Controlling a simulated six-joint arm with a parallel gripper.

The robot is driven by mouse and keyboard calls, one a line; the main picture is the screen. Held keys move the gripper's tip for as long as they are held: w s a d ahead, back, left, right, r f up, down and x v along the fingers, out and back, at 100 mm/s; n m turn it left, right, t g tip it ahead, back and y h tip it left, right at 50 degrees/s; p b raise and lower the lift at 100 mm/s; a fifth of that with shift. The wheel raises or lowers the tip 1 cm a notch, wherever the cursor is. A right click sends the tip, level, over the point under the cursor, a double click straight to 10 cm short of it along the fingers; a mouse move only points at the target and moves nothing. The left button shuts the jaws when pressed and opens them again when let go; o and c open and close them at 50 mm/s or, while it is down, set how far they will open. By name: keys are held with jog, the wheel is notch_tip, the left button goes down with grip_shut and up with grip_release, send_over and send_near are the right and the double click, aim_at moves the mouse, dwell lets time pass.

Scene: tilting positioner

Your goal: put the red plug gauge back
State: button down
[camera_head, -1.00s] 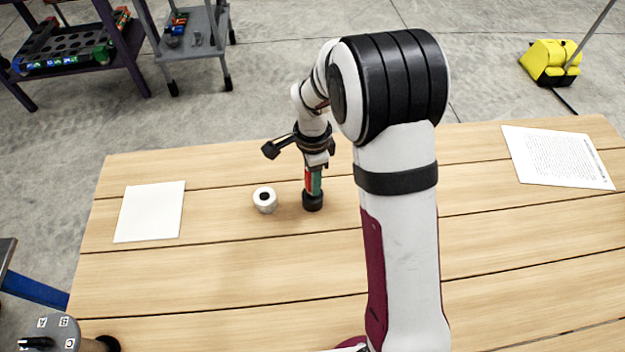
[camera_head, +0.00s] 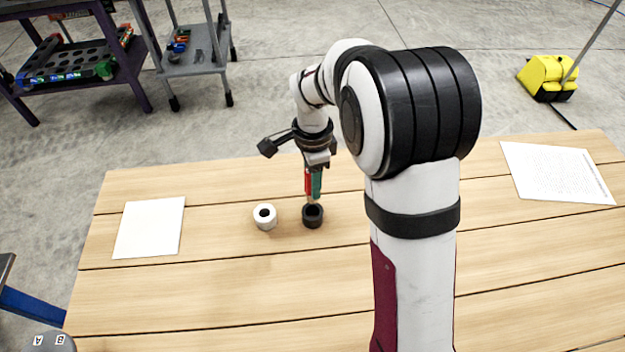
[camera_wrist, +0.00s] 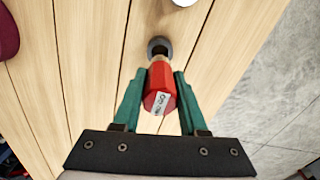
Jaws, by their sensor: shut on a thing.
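The red plug gauge (camera_wrist: 160,88) has a faceted red handle with a white label. My gripper (camera_head: 313,184), with green fingers, is shut on it and holds it about upright over the table. The gauge also shows as a red strip in the head view (camera_head: 307,181). A black ring-shaped holder (camera_head: 312,222) stands on the table right below it. It also shows in the wrist view (camera_wrist: 160,42), where the gauge's tan lower end points at it. I cannot tell whether that end is just above the opening or slightly inside it.
A white ring-shaped holder (camera_head: 265,221) stands just left of the black one. Paper sheets lie at left (camera_head: 150,227) and right (camera_head: 556,172). A lettered grey disc (camera_head: 50,343) shows at the bottom left. A purple rack with holes (camera_head: 75,62) stands beyond the table.

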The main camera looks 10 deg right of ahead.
jog(key=s+a+r, duration=0.1)
jog(key=s+a, duration=0.3)
jog(key=a, duration=0.7)
jog(key=a+f, duration=0.3)
jog(key=s+a+f, duration=0.1)
jog(key=a+f, duration=0.2)
jog(key=a, duration=0.1)
jog(key=s+a+f, duration=0.1)
jog(key=a+f, duration=0.2)
jog(key=a, duration=0.1)
jog(key=shift+a+f, duration=0.1)
jog(key=shift+f, duration=0.3)
jog(key=shift+w+f, duration=0.1)
jog(key=shift+f, duration=0.05)
jog(key=shift+f, duration=0.1)
jog(key=shift+c, duration=2.2)
grip_release()
